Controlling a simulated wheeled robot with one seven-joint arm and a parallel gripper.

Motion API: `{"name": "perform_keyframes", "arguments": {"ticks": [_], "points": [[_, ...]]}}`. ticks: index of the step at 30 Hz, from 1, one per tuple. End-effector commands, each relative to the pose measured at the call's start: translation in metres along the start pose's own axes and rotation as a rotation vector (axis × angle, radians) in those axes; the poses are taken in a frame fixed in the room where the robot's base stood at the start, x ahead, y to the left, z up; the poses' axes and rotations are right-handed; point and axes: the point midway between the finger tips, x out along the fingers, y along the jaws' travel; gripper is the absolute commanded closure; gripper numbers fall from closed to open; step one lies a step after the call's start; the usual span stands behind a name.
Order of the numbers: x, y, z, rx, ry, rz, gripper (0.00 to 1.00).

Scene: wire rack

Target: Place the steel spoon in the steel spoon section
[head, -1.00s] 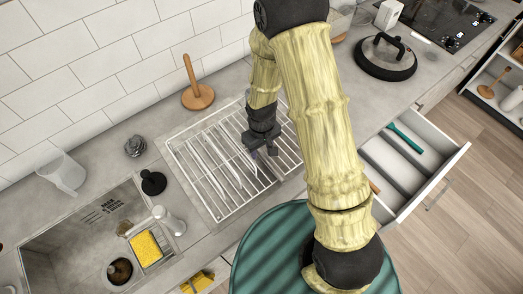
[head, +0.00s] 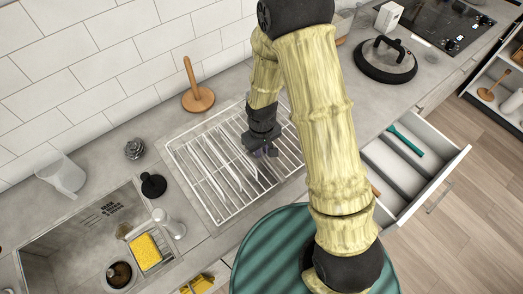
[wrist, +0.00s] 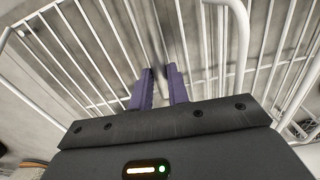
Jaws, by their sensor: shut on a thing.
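My gripper (head: 264,152) is low over the right part of the white wire rack (head: 222,213), with its purple fingers pointing down. In the wrist view the fingers (wrist: 160,88) are a small gap apart, with a thin, blurred grey thing (wrist: 158,66) between them among the rack wires. I take it for the steel spoon, but its shape is not clear. An open drawer (head: 452,160) at the right has long sections. A green-handled utensil (head: 406,140) lies in one. I cannot tell which is the spoon section.
Several thin pale plates (head: 218,160) stand in the rack, left of my gripper. A wooden holder (head: 197,97) is behind it. A pan lid (head: 386,62) lies on the counter at the back right. The sink (head: 75,240) is at the left.

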Motion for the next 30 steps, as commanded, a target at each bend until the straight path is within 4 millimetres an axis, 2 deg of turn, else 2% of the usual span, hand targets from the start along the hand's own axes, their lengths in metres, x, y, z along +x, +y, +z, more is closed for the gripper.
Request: {"name": "perform_keyframes", "arguments": {"ticks": [16,21,30], "points": [[-0.082,0.001,0.0,0.002,0.003,0.001,1.0],[-0.091,0.0,0.0,0.0,0.0,0.001,1.0],[-0.091,0.0,0.0,0.0,0.0,0.001,1.0]]}}
